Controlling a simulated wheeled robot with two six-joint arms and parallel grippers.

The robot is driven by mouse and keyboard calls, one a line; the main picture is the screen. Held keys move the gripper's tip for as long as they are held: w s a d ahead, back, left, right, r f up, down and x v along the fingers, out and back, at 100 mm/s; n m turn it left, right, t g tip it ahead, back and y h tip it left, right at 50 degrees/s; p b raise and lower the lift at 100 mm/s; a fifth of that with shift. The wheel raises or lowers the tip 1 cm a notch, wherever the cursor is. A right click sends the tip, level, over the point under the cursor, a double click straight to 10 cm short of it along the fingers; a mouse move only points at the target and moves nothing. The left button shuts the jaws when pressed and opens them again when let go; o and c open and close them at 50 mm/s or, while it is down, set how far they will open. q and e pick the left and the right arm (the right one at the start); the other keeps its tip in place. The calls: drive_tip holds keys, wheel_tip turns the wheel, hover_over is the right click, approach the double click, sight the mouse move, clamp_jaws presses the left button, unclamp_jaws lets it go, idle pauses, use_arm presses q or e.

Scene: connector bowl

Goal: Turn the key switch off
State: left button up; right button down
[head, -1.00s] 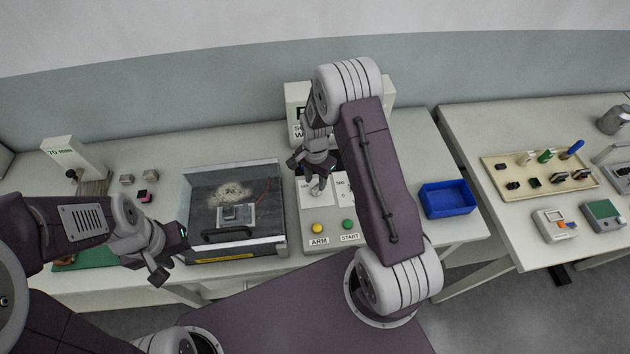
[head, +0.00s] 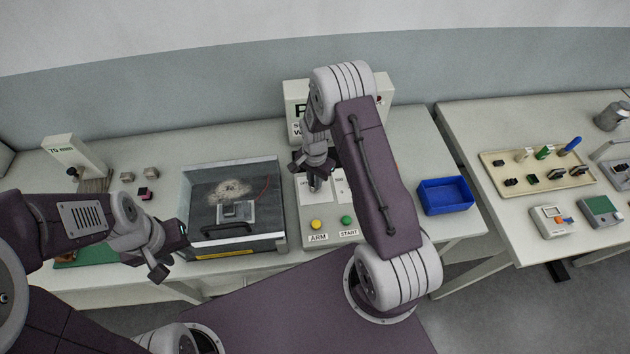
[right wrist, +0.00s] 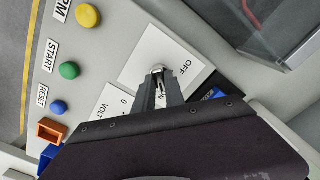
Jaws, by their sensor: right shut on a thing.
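The key switch (right wrist: 158,69) is a small pale key on a white plate (right wrist: 150,52) marked OFF and, partly covered, ON. My right gripper (right wrist: 159,82) is shut on the key, with its two dark fingers on either side of it. In the head view my right gripper (head: 317,184) points down onto the grey control panel and hides most of the key. My left gripper (head: 168,262) hangs in front of the bench at left, away from the panel. Its fingers are too small to tell their opening.
Yellow ARM (head: 316,225) and green START (head: 347,220) buttons sit on the panel's front. A blue RESET button (right wrist: 58,107) shows in the wrist view. A clear-sided case (head: 282,205) stands left of the panel, a blue bin (head: 446,197) to its right.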

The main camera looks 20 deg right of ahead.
drive_tip(key=n, duration=0.3)
drive_tip(key=shift+w+n+b, duration=0.1)
drive_tip(key=shift+n+b, duration=0.3)
drive_tip(key=n, duration=0.4)
drive_tip(key=shift+n+b, duration=0.3)
drive_tip(key=shift+b, duration=0.05)
drive_tip(key=n, duration=0.4)
drive_tip(key=shift+r+n, duration=0.1)
drive_tip(key=shift+n, duration=0.2)
drive_tip(key=shift+w+n+b, duration=0.1)
drive_tip(key=shift+n+b, duration=0.35)
drive_tip(key=shift+n, duration=1.75)
drive_tip(key=c, duration=1.5)
unclamp_jaws()
drive_tip(key=shift+o, duration=0.5)
